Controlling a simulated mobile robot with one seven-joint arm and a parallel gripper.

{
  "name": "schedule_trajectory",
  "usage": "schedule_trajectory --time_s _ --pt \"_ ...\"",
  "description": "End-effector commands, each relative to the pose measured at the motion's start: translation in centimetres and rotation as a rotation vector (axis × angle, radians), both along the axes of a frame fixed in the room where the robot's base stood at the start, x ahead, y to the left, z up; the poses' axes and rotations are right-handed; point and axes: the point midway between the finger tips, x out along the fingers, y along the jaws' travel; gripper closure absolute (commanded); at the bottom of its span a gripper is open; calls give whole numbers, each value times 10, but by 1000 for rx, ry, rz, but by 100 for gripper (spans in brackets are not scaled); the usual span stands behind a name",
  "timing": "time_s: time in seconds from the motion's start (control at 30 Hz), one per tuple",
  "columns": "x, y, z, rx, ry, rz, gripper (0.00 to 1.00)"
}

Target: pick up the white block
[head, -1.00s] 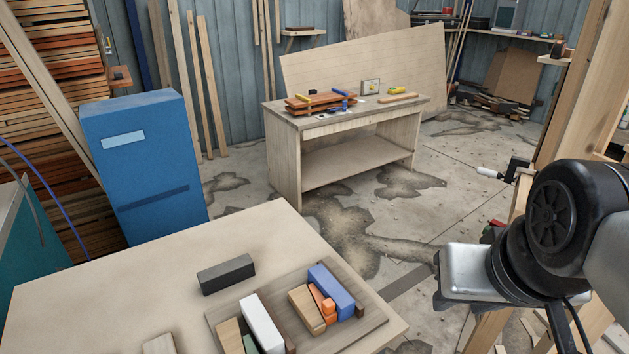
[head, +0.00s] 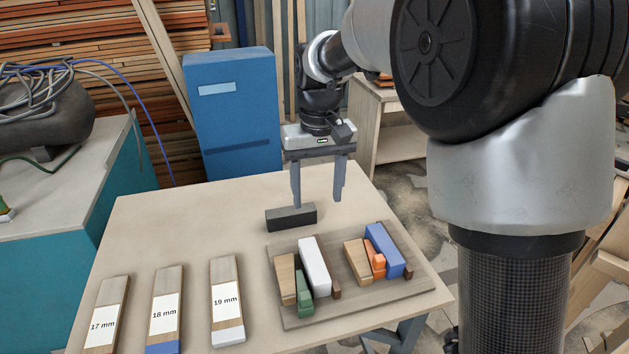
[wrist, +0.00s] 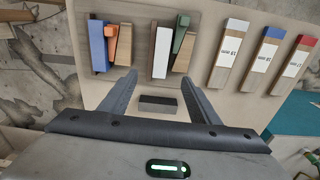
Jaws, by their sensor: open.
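The white block (head: 315,266) stands on the wooden board (head: 290,314) between a green piece with a tan block on its left and a small brown piece on its right. It also shows in the wrist view (wrist: 161,53), ahead of the fingers. My gripper (head: 318,202) is open and empty, pointing down above the far part of the table. It is beyond the board, over the area near the dark grey block (head: 291,217).
On the board's right side are a blue block (head: 384,250), an orange piece (head: 376,262) and a tan block (head: 357,260). Three labelled wooden strips, including the 19 mm one (head: 226,275), lie left of the board. A blue cabinet (head: 232,130) stands behind the table.

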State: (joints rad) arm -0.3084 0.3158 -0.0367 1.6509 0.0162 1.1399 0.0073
Motion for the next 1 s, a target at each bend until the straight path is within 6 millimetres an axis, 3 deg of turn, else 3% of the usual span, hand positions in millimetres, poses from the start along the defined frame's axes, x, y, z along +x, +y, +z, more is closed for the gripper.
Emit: schedule_trajectory --time_s 0.17,0.7,1.0 --pt "12 14 -23 -13 33 20 44" --pt "11 14 -127 -15 36 21 44" --pt "10 12 -150 -13 36 20 44"
